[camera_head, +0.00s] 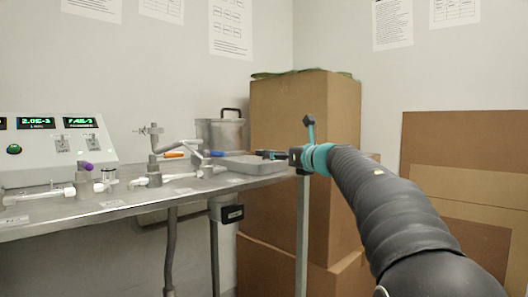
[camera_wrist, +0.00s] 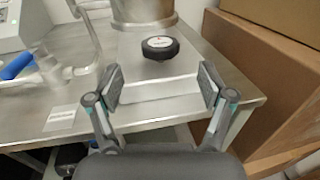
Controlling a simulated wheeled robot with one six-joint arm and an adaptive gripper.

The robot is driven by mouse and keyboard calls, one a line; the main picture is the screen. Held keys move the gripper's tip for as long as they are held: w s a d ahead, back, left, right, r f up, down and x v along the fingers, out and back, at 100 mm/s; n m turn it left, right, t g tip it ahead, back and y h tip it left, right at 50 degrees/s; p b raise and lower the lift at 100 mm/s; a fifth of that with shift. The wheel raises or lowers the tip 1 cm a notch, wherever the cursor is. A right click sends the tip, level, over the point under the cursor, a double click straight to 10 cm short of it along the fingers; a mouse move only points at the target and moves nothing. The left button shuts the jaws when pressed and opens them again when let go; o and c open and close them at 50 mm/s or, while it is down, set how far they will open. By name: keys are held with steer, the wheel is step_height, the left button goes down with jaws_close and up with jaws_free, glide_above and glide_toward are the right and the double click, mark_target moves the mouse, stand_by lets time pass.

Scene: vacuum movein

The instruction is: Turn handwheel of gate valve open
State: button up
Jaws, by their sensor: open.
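In the wrist view, a black round handwheel (camera_wrist: 160,47) with a pale, red-marked centre sits on a flat grey metal body (camera_wrist: 160,80), taken to be the gate valve. It lies between and beyond my fingertips (camera_wrist: 160,76), which are spread wide, with a gap to the wheel on both sides. My gripper is open and nothing is between its pads. In the head view, my gripper (camera_head: 270,154) reaches left over the right end of the table, at the flat grey body (camera_head: 250,168). The handwheel cannot be made out clearly there.
A metal pot-like vessel (camera_head: 220,133) stands behind the flat body. Pipes with an orange and a blue handle (camera_head: 215,154) are left of it on the steel table (camera_head: 110,203). Cardboard boxes (camera_head: 300,110) stand close behind and right of my gripper.

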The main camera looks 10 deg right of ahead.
steer(key=p+x, duration=0.1)
steer(key=x, duration=0.7)
steer(key=shift+w, duration=0.15)
steer(key=c, duration=1.2)
